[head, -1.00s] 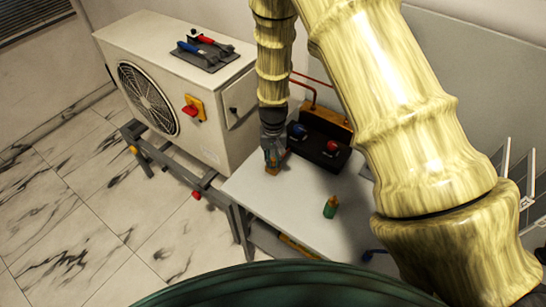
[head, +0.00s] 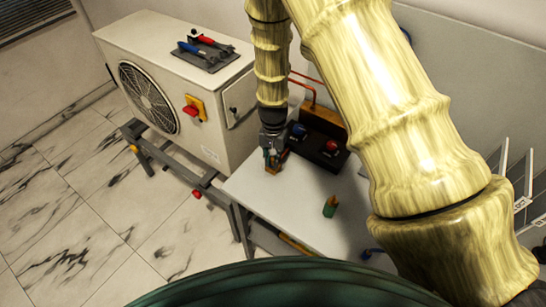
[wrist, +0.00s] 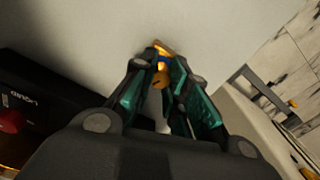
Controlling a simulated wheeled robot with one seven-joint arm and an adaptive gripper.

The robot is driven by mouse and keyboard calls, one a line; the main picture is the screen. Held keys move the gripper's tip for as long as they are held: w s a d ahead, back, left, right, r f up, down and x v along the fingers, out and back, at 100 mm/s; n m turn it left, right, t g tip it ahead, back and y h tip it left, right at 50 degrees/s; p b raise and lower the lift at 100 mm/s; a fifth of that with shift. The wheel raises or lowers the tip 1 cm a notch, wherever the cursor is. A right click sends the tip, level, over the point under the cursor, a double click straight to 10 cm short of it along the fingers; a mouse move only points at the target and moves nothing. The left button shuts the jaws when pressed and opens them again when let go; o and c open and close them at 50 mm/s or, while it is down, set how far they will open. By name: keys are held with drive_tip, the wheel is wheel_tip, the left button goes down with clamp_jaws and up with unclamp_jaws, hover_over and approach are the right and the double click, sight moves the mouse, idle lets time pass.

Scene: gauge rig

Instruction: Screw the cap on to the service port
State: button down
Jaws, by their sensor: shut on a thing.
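My gripper (head: 271,158) points down at the near left part of the white table. An orange-brown block (head: 272,170) shows right at the fingertips in the head view. I cannot make out the service port apart from these pieces. The fingers hide most of the contact, so whether the cap touches a thread is not visible.
A black manifold with a blue knob (head: 298,130) and a red knob (head: 332,146) stands close behind my gripper. A small green bottle (head: 330,207) stands to the right on the white table (head: 295,200). The outdoor unit (head: 205,135) is at left, with tools (head: 206,52) on top.

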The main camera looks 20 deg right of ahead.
drive_tip(key=c, duration=1.6)
unclamp_jaws()
drive_tip(key=shift+o, duration=0.2)
drive_tip(key=o, duration=0.6)
drive_tip(key=shift+c, duration=0.2)
wheel_tip(320, 180, up, 12)
